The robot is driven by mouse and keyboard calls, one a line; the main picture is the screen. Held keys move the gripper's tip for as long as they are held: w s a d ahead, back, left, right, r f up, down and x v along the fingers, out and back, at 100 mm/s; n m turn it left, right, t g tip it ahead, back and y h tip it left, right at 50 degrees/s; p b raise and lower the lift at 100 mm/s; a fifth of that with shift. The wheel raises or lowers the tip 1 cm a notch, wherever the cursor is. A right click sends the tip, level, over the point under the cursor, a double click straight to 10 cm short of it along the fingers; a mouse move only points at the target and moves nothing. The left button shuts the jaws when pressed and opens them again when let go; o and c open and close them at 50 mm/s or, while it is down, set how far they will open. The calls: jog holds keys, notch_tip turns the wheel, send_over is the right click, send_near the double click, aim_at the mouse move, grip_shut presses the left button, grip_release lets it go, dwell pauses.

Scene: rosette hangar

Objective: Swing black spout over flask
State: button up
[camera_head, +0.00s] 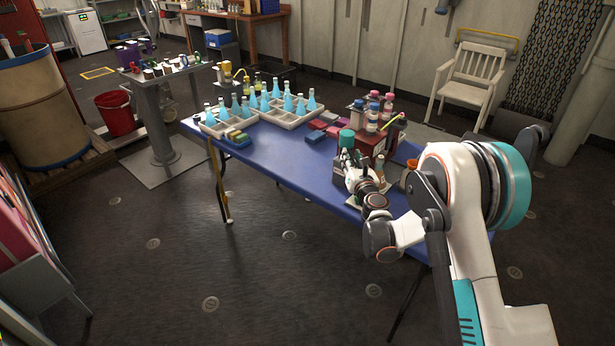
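A dark red dispenser box (372,147) stands at the right end of the blue table, with several capped bottles (372,120) on top. I cannot make out a black spout; my gripper and wrist cover part of the box's front. A small clear flask (380,167) seems to stand in front of the box, just right of my gripper. My gripper (350,158) is close to the box's front left, beside a teal-topped part (346,138). Its fingers are too small to read.
White trays (283,117) with several blue-filled flasks stand on the far left of the blue table (285,155). Coloured blocks (316,136) lie near the middle. An orange-brown cup (411,164) stands right of the box. The floor in front is clear.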

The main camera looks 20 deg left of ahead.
aim_at(341, 149)
jog(key=a+m+h, duration=0.2)
jog(key=m+h, duration=0.1)
jog(key=h, duration=0.1)
jog(key=a+m+h, duration=0.2)
jog(key=m+h, duration=0.1)
jog(key=h, duration=0.2)
jog(key=a+m+t+h, duration=0.1)
jog(key=a+m+h, duration=0.1)
jog(key=h, duration=0.3)
jog(key=shift+s+a+m, duration=0.15)
jog(key=shift+a+m, duration=0.05)
jog(key=shift+m, duration=0.5)
jog(key=p+v, duration=0.4)
jog(key=v, duration=0.9)
jog(key=shift+s+f, duration=0.2)
jog(key=shift+s, duration=0.2)
jog(key=shift+w, duration=0.1)
